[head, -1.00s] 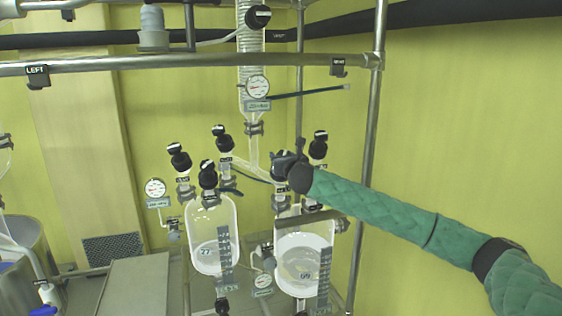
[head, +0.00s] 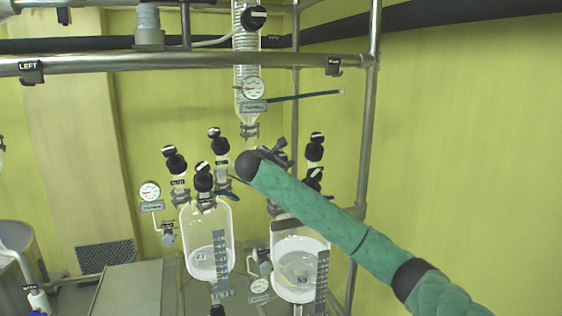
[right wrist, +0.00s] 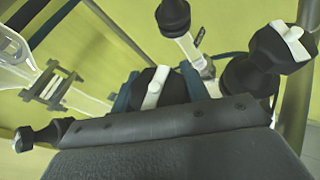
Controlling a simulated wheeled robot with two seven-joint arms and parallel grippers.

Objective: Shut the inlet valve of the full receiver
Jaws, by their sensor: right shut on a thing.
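Two glass receivers hang side by side in the head view. The left receiver (head: 222,225) holds pale liquid low down, and the right receiver (head: 285,238) holds pale liquid that looks higher. Black valves with white bars stand on top of both. My right gripper (head: 276,153) is above the right receiver, and my wrist hides part of the valves behind it. In the right wrist view the right gripper (right wrist: 155,92) is shut on a black valve knob (right wrist: 172,92) with a white bar across it, between its blue-grey fingers. My left gripper is not in view.
Other valve knobs (right wrist: 262,55) stand close to the gripper in the right wrist view. A glass column with a gauge (head: 253,88) rises behind. A metal rail (head: 180,62) crosses above, and an upright post (head: 366,140) stands right. The right side is open wall.

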